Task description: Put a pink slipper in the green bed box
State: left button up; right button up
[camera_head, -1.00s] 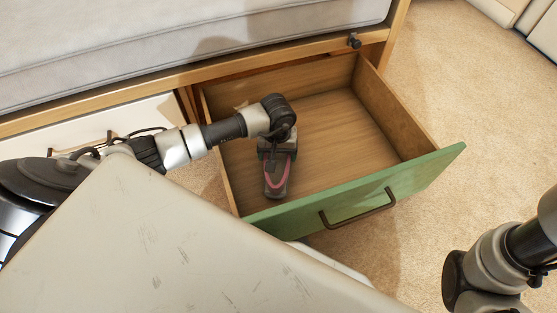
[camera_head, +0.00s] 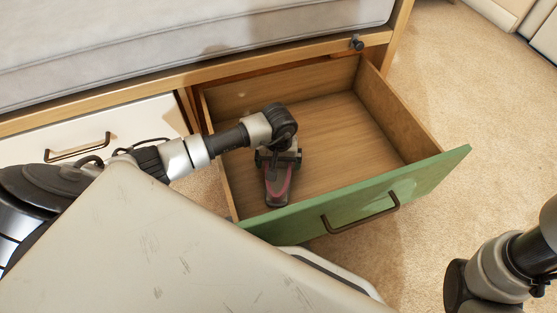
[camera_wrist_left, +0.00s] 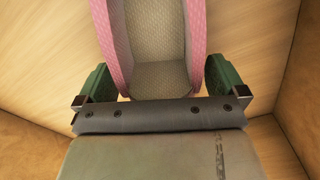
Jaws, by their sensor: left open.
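The pink slipper (camera_head: 277,190) lies in the open green-fronted bed box (camera_head: 420,172), near its front left, apparently on the wooden floor. My left gripper (camera_head: 278,157) is inside the box just above the slipper's far end. In the left wrist view, the slipper's pink edges and beige woven sole (camera_wrist_left: 155,45) lie between the spread fingers of my left gripper (camera_wrist_left: 160,78). The fingers are open, one on each side. The arm and hand hide part of the slipper in the head view. My right gripper is out of view; only part of the right arm shows at lower right.
The bed with its grey mattress (camera_head: 190,45) stands behind the box. A closed white drawer (camera_head: 130,125) with a dark handle is at left. The right part of the box floor is bare. Carpet (camera_head: 470,100) is clear at right.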

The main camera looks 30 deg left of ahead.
pick_arm(q)
notch_tip(320, 180, up, 9)
jog(key=p, duration=0.5)
notch_tip(320, 180, up, 2)
jog(key=shift+r+p, duration=0.15)
jog(key=shift+p, duration=0.6)
jog(key=shift+r, duration=0.35)
